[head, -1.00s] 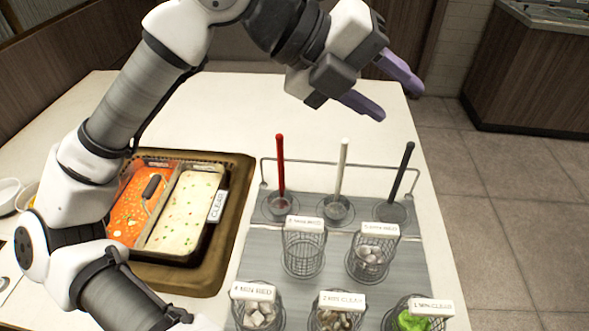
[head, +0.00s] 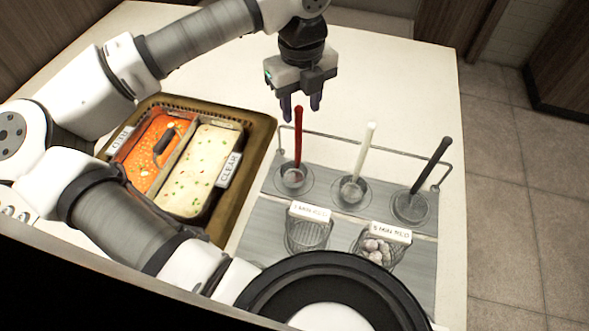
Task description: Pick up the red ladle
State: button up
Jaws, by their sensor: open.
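The red ladle (head: 298,140) stands nearly upright at the left of a row of three ladles, its bowl resting in a round well of the grey rack. The fingers look empty. I cannot tell how far above or behind the handle they are, or whether they touch it.
A white ladle (head: 358,160) and a black ladle (head: 425,175) stand to the right, with a wire rail (head: 400,155) behind them. A tray (head: 262,130) with red and clear soups lies left. My own body hides the front.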

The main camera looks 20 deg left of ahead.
jog(key=shift+a+f+p, duration=0.2)
jog(key=shift+f+p, duration=0.7)
jog(key=shift+f, duration=2.2)
grip_shut()
